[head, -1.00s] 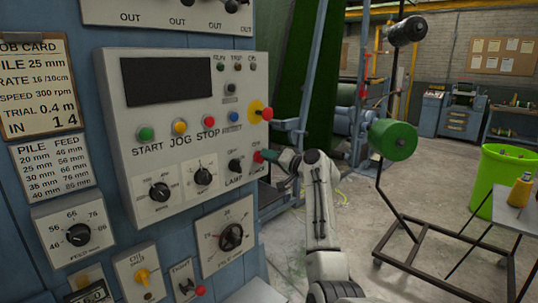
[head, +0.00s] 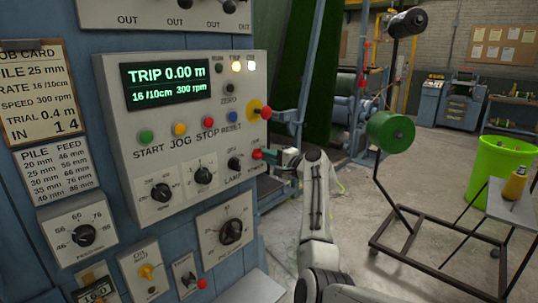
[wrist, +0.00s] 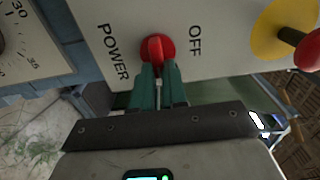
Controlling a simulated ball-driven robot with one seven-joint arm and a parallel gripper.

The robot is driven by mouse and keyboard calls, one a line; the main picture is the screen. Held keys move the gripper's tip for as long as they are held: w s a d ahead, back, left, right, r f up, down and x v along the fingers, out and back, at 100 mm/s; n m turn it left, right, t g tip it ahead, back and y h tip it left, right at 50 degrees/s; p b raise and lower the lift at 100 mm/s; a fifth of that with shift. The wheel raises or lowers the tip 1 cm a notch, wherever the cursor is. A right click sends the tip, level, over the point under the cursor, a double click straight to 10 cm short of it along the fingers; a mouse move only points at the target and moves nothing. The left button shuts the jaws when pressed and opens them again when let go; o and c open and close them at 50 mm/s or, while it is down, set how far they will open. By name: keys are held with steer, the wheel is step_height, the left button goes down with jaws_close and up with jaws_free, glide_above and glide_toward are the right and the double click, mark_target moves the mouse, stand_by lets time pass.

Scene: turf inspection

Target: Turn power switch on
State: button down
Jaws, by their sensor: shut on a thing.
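The red power switch (wrist: 158,48) sits on the light grey control panel between the words POWER and OFF in the wrist view. It also shows at the panel's lower right in the head view (head: 257,154). My gripper (wrist: 158,70) has its green fingers shut on the red knob. In the head view my gripper (head: 268,156) reaches the panel from the right. The panel's display (head: 168,85) is lit and reads TRIP 0.00 m, 16 /10cm, 300 rpm.
A red emergency knob on a yellow base (head: 260,112) stands out just above the switch. START, JOG, STOP and RESET buttons and several dials are to the left. A wheeled frame with a green spool (head: 390,132) stands on the floor to the right.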

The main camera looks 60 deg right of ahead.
steer(key=shift+f, duration=0.1)
stand_by(0.4)
steer(key=c, duration=1.2)
jaws_free()
steer(key=shift+o, duration=0.2)
steer(key=b+v, duration=0.2)
steer(key=v, duration=0.8)
steer(key=shift+s+b, duration=0.35)
steer(key=shift+a, duration=0.15)
